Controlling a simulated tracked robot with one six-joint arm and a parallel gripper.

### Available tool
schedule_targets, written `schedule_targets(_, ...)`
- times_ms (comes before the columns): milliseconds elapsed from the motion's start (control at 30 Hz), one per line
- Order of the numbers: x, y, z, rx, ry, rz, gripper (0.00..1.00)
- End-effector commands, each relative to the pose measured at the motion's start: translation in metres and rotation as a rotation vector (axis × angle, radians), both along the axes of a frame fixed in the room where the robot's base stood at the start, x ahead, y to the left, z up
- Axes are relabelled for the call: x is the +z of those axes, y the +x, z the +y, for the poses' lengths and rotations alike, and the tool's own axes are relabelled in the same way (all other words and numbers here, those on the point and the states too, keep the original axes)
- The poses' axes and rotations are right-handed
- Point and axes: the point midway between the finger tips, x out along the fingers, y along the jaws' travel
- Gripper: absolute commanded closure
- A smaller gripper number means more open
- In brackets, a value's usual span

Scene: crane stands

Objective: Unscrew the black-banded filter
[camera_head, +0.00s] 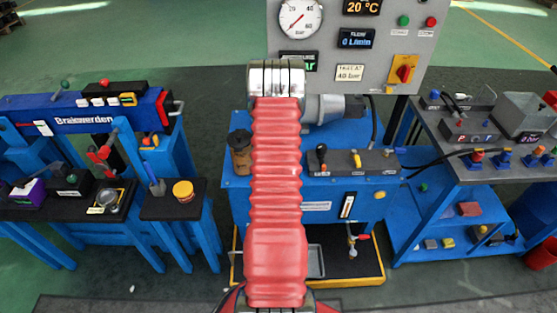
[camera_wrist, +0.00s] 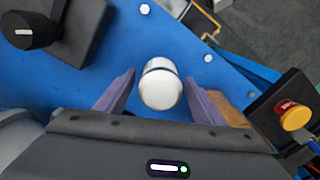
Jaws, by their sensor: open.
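The filter (camera_wrist: 160,86) is a white rounded cylinder with a thin black band near its far end, in the middle of the wrist view over a blue surface. My gripper (camera_wrist: 159,77) is open, its two purple-grey fingers on the left and right of the filter, with a narrow gap showing on each side. In the head view my red-sleeved arm covers the middle of the blue stand (camera_head: 230,190). My gripper and the filter do not show there.
A black knob (camera_wrist: 35,28) on a dark block is at the upper left of the wrist view. A red-and-yellow button (camera_wrist: 293,116) is at the right. A grey gauge panel (camera_head: 330,22) rises behind the stand. Benches stand left (camera_head: 80,124) and right (camera_head: 440,135).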

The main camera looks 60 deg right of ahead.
Motion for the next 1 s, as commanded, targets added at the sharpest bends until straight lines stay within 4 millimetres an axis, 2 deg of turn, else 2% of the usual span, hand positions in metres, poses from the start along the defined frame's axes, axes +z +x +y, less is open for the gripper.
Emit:
schedule_targets(400,0.0000,0.0000,0.0000,-0.040,0.000,0.000,0.38)
schedule_targets(1000,0.0001,0.0002,0.0004,-0.451,0.000,0.000,0.38)
